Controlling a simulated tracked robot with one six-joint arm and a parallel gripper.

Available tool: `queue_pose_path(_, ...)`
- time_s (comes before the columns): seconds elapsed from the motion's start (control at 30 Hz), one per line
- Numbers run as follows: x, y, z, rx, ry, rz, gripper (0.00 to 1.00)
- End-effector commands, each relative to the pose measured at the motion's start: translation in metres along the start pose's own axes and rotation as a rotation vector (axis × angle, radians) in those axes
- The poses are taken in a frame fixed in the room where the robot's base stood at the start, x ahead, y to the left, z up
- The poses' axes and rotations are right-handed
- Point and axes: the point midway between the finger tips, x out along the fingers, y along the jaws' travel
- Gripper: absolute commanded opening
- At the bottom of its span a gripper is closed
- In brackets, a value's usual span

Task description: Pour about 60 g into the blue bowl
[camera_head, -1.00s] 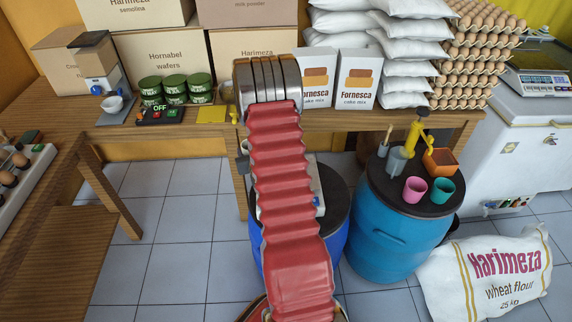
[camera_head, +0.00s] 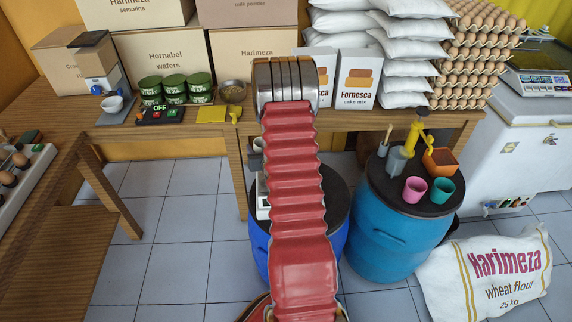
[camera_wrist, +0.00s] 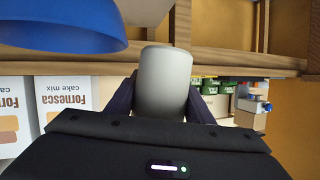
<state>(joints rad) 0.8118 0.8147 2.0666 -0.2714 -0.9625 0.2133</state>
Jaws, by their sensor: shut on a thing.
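My gripper (camera_wrist: 160,100) is shut on a pale grey, rounded cup (camera_wrist: 165,82) in the wrist view. The cup's mouth and contents are hidden, so I cannot tell how full it is. The blue bowl (camera_wrist: 60,25) shows at the upper left of that upside-down view, apart from the cup. In the head view my red-sleeved arm hides the bowl and most of my gripper. A white scale (camera_head: 263,196) shows partly at the arm's left, on a blue barrel (camera_head: 258,245); its reading is not visible.
A second blue barrel (camera_head: 385,235) at right carries a pink cup (camera_head: 414,190), a teal cup (camera_head: 442,191) and a yellow pump (camera_head: 415,135). Behind is a wooden bench (camera_head: 205,131) with tins and cake-mix boxes (camera_head: 356,78). A flour sack (camera_head: 490,275) lies on the floor.

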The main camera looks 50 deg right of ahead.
Motion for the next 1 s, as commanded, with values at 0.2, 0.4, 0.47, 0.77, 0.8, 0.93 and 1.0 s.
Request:
queue_pose_path(0.2, -0.004, 0.005, -0.005, 0.097, 0.024, -0.040, 0.21)
queue_pose_path(0.4, -0.006, 0.010, -0.008, 0.188, 0.048, -0.078, 0.21)
queue_pose_path(0.47, -0.008, 0.012, -0.012, 0.215, 0.056, -0.088, 0.21)
queue_pose_path(0.77, -0.015, 0.019, -0.024, 0.350, 0.087, -0.145, 0.21)
queue_pose_path(0.8, -0.015, 0.020, -0.024, 0.368, 0.091, -0.152, 0.21)
queue_pose_path(0.93, -0.016, 0.025, -0.024, 0.426, 0.107, -0.177, 0.21)
queue_pose_path(1.0, -0.017, 0.027, -0.025, 0.458, 0.114, -0.189, 0.21)
